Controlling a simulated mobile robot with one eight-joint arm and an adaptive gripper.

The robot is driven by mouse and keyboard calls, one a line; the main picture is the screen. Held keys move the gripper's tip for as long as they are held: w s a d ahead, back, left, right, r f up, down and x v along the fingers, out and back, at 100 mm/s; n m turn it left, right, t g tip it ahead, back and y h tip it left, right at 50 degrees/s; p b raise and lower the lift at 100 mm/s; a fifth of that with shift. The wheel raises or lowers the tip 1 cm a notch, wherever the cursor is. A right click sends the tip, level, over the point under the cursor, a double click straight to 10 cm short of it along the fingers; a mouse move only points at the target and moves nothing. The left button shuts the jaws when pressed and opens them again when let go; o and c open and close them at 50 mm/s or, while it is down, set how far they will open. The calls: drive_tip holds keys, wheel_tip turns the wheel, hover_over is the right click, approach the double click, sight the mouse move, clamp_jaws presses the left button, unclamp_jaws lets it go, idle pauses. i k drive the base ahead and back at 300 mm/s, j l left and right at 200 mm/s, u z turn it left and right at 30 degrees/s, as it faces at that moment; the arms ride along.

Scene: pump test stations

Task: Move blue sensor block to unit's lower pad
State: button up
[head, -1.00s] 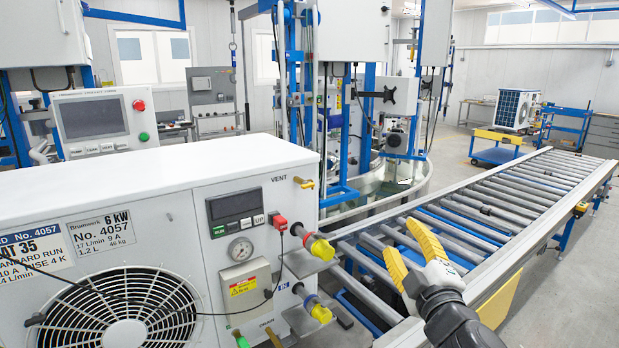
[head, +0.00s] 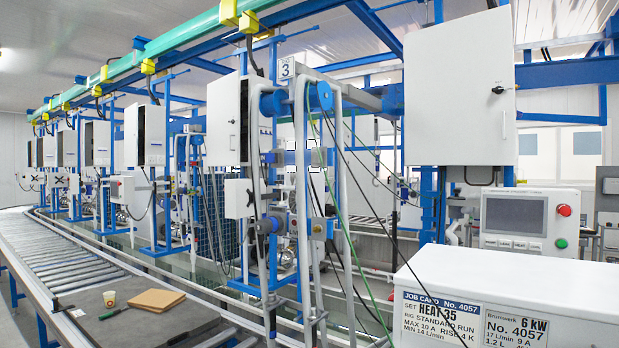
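The unit (head: 450,285), a white cabinet, stands at the lower right of the head view. Only its top and the upper part of its label side show, with the job card (head: 441,318) and the 6 kW rating label (head: 515,330). Its port side and pads are outside the picture. I cannot see the blue sensor block. My gripper is outside the picture too.
A roller conveyor (head: 60,250) runs along the left. Station 3's frame and hanging hoses (head: 345,190) stand mid-picture. A control panel (head: 529,222) stands behind the unit.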

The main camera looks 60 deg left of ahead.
sight(266, 157)
drive_tip(key=u, duration=2.3)
